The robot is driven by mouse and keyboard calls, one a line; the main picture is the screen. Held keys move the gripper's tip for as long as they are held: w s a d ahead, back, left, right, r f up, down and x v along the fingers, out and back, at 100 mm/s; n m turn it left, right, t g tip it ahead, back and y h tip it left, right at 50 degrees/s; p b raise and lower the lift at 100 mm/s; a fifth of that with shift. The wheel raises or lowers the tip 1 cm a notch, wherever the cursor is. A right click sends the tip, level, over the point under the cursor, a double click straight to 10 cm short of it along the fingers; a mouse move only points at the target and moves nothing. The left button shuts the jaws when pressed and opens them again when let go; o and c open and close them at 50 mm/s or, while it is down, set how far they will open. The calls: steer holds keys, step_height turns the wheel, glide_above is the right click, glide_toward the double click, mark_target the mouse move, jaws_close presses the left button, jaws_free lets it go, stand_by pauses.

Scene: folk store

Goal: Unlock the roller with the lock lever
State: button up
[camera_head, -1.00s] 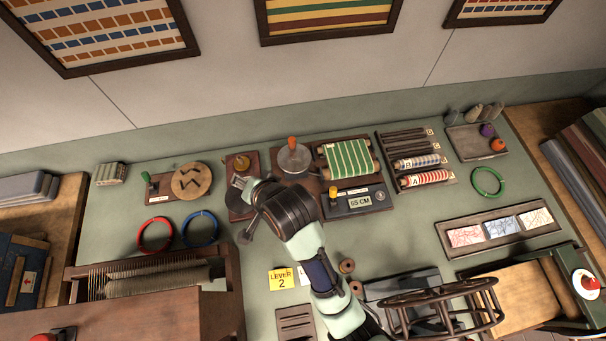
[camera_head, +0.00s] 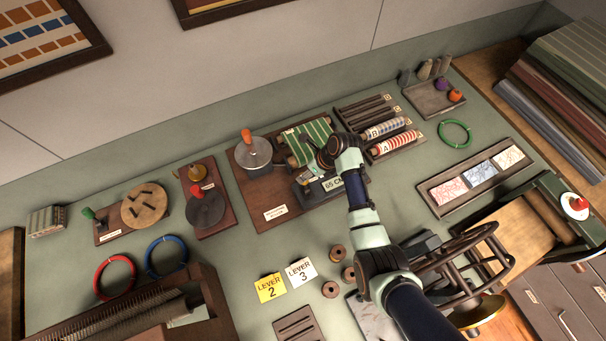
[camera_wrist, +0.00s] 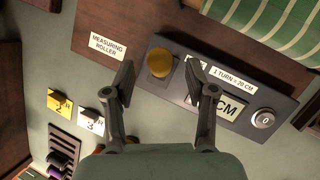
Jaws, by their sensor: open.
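The measuring roller stands on a brown board at mid-table, with a green-and-white striped roller (camera_head: 302,147) and a grey disc with an orange-knobbed crank (camera_head: 253,151). A dark panel (camera_wrist: 258,80) before the roller carries a CM display, a "1 TURN = 20 CM" label and a round dial. At the panel's left end is a yellow knob (camera_wrist: 160,62), which looks like the lock lever's top. My gripper (camera_wrist: 160,80) is open above the panel. The lever's lower part is hidden.
Left of the roller are a disc stand with a yellow knob (camera_head: 197,172) and a green-knobbed lever (camera_head: 88,213). Cards "LEVER 2" (camera_head: 270,287) and "LEVER 3" (camera_head: 301,271) and spools lie in front. A rack of patterned rolls (camera_head: 389,133) is close on the right.

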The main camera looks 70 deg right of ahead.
mark_target(305, 183)
steer(key=x, duration=0.4)
steer(key=shift+b, duration=0.35)
jaws_close()
